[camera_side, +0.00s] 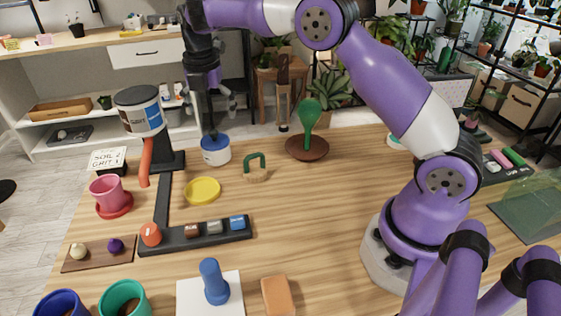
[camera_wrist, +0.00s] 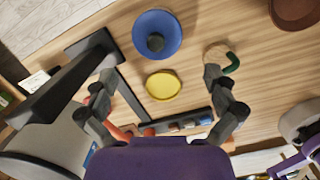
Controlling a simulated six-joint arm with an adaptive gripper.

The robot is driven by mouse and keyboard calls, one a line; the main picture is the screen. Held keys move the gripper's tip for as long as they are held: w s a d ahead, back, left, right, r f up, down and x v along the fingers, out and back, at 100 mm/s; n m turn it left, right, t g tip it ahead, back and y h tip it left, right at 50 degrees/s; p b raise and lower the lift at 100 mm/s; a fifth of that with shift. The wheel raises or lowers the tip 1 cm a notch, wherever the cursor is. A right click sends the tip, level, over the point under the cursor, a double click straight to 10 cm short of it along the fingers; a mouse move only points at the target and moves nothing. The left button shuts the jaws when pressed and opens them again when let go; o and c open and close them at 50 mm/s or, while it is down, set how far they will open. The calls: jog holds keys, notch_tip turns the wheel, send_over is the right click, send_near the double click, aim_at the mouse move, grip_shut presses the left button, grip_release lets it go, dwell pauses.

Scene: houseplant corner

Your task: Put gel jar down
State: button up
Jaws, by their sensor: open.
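The gel jar (camera_side: 216,151), a white jar with a blue lid, appears to stand upright on the wooden table in the side view. From above in the wrist view, its round blue lid (camera_wrist: 157,22) with a dark knob lies beyond the fingertips. My gripper (camera_side: 220,119) is above the jar, pointing down. In the wrist view its fingers (camera_wrist: 160,76) are spread wide with nothing between them. A yellow disc (camera_side: 202,190) lies on the table in front of the jar; it also shows in the wrist view (camera_wrist: 163,86).
A dispenser (camera_side: 140,112) with a red spout stands left of the jar. A green-handled round wooden piece (camera_side: 256,173) and a brown saucer (camera_side: 307,152) are to its right. A dark rack (camera_side: 185,242) of small blocks lies in front. The table's middle right is clear.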

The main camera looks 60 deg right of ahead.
jog(key=s+a+r+m+t, duration=0.1)
jog(key=s+r+m+t, duration=0.1)
jog(key=s+r+m, duration=0.8)
jog(key=s+a+f+m+t, duration=0.1)
jog(key=s+f+m, duration=0.1)
jog(key=s+m, duration=0.4)
jog(key=s+a+f+m+t+y, duration=0.1)
jog(key=s+f+m, duration=0.1)
jog(key=s+m, duration=0.5)
jog(key=shift+s+a+t, duration=0.3)
jog(key=shift+s+a, duration=0.1)
jog(key=shift+s, duration=0.15)
